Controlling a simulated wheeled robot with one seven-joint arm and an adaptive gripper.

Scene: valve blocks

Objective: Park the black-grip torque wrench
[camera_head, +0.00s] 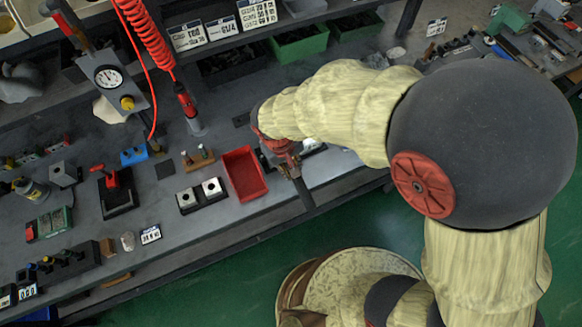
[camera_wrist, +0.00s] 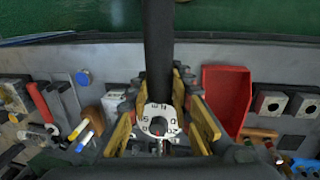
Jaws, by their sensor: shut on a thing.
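The black-grip torque wrench (camera_wrist: 158,45) shows in the wrist view as a dark bar running up from between the fingers, over the bench's front edge. In the head view a dark bar (camera_head: 304,193) below my gripper (camera_head: 288,163) also crosses that edge. My gripper, also in the wrist view (camera_wrist: 160,102), is shut on the wrench, with yellow-padded fingers on both sides. A white plate with dark markings (camera_wrist: 158,120) sits between the fingers; I cannot tell what it belongs to. The wrench's far end is hidden. I cannot make out a parking place for it.
A red bin (camera_head: 244,174) stands just left of my gripper, with two metal blocks on black bases (camera_head: 201,195) beyond it. A red coiled hose (camera_head: 146,40) hangs over the bench.

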